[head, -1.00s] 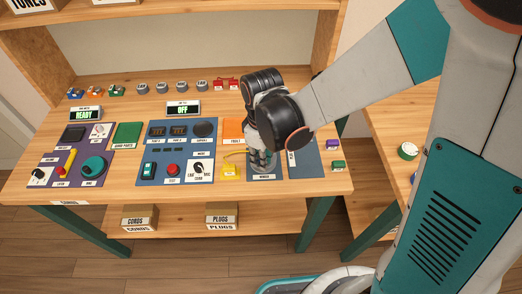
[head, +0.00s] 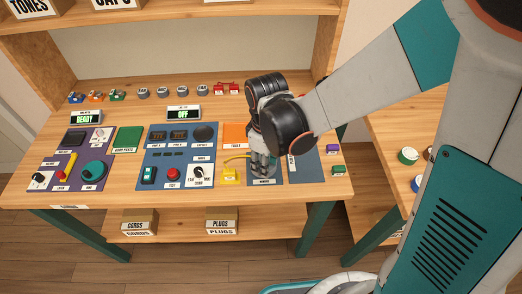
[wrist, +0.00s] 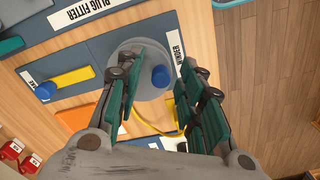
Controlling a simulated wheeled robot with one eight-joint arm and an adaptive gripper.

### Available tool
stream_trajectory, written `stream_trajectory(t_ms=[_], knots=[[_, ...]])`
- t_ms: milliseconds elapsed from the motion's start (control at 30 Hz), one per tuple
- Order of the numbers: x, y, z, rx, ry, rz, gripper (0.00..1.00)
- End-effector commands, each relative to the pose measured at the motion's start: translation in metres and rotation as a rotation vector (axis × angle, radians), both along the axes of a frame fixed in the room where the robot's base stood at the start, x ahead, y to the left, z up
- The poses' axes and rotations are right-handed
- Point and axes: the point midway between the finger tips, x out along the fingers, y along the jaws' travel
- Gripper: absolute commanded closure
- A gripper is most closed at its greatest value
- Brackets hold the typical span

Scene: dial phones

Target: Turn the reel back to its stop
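The reel is a grey disc (wrist: 127,65) with a blue knob (wrist: 160,77), set on a dark blue panel beside the label WINDER. My gripper (wrist: 167,62) is over the reel with its fingers apart, one on each side of the knob in the wrist view. I cannot tell whether either finger touches the knob. A yellow cord (wrist: 178,122) runs by the reel, partly behind the fingers. In the head view my gripper (head: 262,165) covers most of the winder panel and hides the reel.
Left of the gripper lie a yellow block (head: 230,175), an orange panel (head: 234,134) and a dark blue panel with switches (head: 176,166). A blue knob on a yellow bar (wrist: 46,91) is close by in the wrist view.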

Motion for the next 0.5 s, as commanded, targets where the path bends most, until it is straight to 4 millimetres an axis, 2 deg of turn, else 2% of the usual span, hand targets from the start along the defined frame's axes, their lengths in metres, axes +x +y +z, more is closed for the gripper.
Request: stream_trajectory(t_ms=[500], knots=[[0.000, 0.000, 0.039, 0.000, 0.000, 0.000, 0.65]])
